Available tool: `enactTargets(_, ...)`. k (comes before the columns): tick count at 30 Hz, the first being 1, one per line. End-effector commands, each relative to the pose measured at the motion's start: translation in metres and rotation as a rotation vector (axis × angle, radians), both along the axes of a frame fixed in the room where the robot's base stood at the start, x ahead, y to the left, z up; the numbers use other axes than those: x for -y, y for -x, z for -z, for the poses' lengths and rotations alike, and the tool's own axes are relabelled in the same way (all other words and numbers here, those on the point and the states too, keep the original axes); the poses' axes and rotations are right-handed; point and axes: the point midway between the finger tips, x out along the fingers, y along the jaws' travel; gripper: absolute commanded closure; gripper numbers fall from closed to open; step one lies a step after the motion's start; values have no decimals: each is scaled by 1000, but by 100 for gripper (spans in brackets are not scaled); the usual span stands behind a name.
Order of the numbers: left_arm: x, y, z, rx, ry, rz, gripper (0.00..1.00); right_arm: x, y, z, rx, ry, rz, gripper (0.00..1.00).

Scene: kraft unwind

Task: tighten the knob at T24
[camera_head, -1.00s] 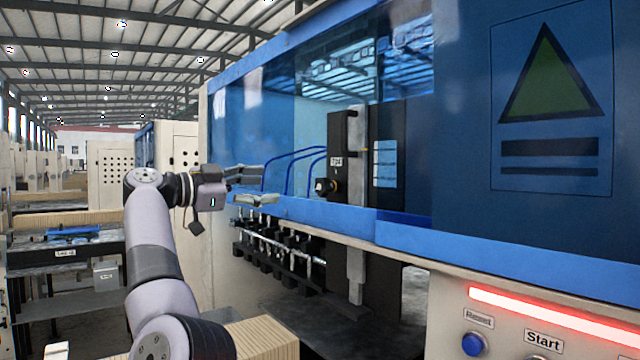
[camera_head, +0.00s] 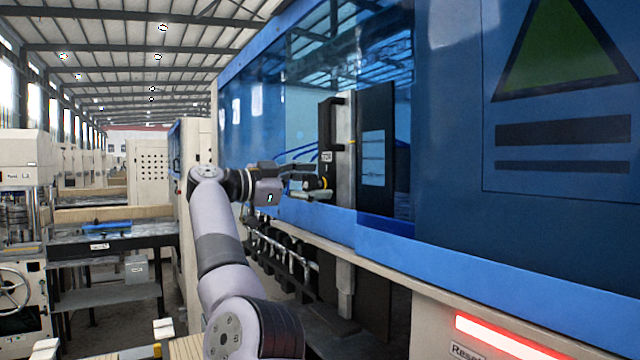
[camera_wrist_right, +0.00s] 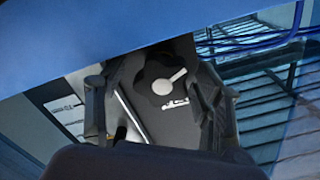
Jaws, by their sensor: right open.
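The black knob (camera_head: 323,183) sits on the dark upright block (camera_head: 326,125) inside the machine opening, below a small white label (camera_head: 327,156) too small to read surely here. My right gripper (camera_head: 308,185) reaches in from the left, its fingertips at or just short of the knob. In the right wrist view the lobed knob (camera_wrist_right: 158,78), with a pale bar on its face, lies between the two spread fingers of my open right gripper (camera_wrist_right: 152,88). Contact cannot be told. The label (camera_wrist_right: 177,103) is upside down there. My left gripper is not in view.
The blue machine frame has a lower ledge (camera_head: 385,238) in front of the opening, and a blue edge (camera_wrist_right: 60,60) crosses the wrist view. Blue hoses (camera_wrist_right: 255,38) run near the block. A dark table (camera_head: 125,245) stands at the left.

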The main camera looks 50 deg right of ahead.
Motion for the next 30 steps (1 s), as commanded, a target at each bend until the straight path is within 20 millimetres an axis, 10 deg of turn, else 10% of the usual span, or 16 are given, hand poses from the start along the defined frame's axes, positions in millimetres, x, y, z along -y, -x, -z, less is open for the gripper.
enactTargets(30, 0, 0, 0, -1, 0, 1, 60, 0, 0, 0, 12, 4, -1, 88)
